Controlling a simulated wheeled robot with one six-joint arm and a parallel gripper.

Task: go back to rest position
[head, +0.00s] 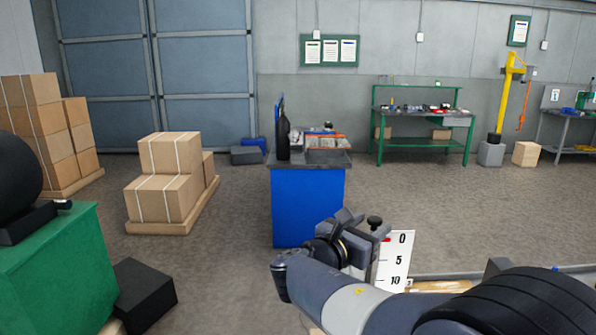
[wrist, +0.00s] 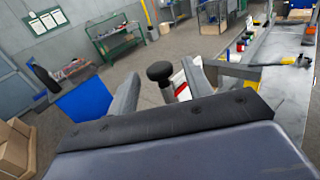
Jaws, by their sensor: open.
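My gripper (head: 352,226) is held out in front of me at the lower middle of the head view, at the end of my arm. In the wrist view its two fingers stand apart, and the gripper (wrist: 162,76) is open. A black round knob (wrist: 160,70) shows in the gap between the fingers, with a white and red part behind it. In the head view the knob (head: 375,222) is just right of the gripper, near a white scale plate (head: 394,260) marked 0, 5, 10. I cannot tell whether the fingers touch the knob.
A blue cabinet (head: 308,207) with items on top stands ahead. Cartons on pallets (head: 165,192) are at left, and a green block (head: 60,270) is near left. A grey bench (wrist: 262,85) with tools runs along the right in the wrist view. The middle floor is clear.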

